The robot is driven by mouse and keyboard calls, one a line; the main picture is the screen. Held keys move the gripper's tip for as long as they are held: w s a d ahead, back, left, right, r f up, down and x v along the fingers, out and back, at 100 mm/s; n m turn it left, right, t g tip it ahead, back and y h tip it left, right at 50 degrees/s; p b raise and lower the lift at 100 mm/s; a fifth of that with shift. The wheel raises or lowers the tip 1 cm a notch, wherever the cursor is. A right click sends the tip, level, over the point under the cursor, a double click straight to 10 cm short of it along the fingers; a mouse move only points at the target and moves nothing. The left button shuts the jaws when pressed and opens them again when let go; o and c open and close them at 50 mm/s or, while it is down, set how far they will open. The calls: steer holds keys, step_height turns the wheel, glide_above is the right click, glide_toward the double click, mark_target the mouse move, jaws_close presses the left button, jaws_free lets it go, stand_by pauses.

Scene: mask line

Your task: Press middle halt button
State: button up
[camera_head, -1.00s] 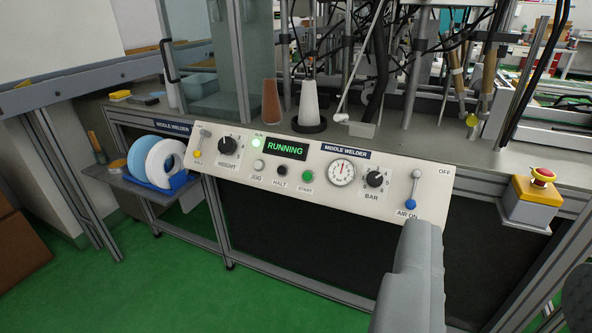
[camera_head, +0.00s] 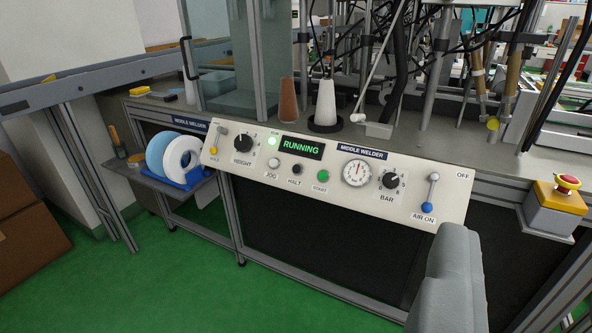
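The sloped cream control panel labelled "MIDDLE WELDER" (camera_head: 345,203) stands in the middle of the view. Its black halt button (camera_head: 297,169) sits above the label "HALT", between the pale jog button (camera_head: 274,163) and the green start button (camera_head: 323,175). The display (camera_head: 301,148) reads "RUNNING" in green, and a green lamp (camera_head: 274,141) is lit beside it. A grey padded part of my gripper (camera_head: 450,283) shows at the lower right, in front of the panel's lower right edge and apart from the halt button. Its fingertips cannot be made out.
A height knob (camera_head: 243,143), a gauge (camera_head: 356,172), a bar knob (camera_head: 390,180) and an air lever (camera_head: 430,193) share the panel. A red emergency button (camera_head: 567,184) on a yellow box stands at right. A shelf with reels (camera_head: 183,158) juts out at left. Green floor in front is clear.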

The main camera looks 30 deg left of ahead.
jaws_close()
stand_by(1.5)
